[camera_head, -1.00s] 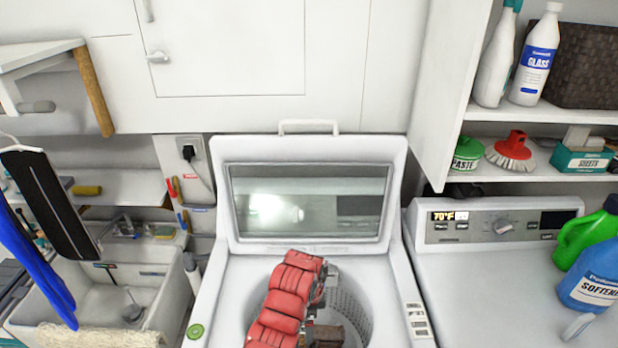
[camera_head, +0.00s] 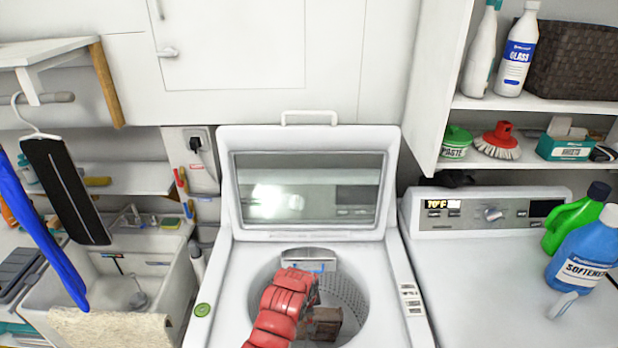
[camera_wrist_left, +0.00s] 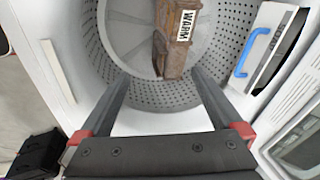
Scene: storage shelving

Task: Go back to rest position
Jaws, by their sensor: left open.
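My left gripper (camera_wrist_left: 160,74) is open and empty in the left wrist view, over the mouth of the washer drum. Its two dark fingers are spread apart. In the head view my red left arm reaches up from the bottom over the drum, and its fingers are hidden there. A rusty brown block (camera_wrist_left: 172,52) with a label reading WARM lies in the drum, apart from the fingers. The block also shows in the head view (camera_head: 325,323), right of my arm. My right gripper is not in view.
The top-loading washer (camera_head: 408,300) has its lid (camera_head: 308,222) raised behind my arm. A sink (camera_head: 165,290) and hanging black hanger (camera_head: 66,190) are at left. At right, a softener bottle (camera_head: 583,262) and green bottle (camera_head: 570,222) stand on another machine, below shelves (camera_head: 540,103).

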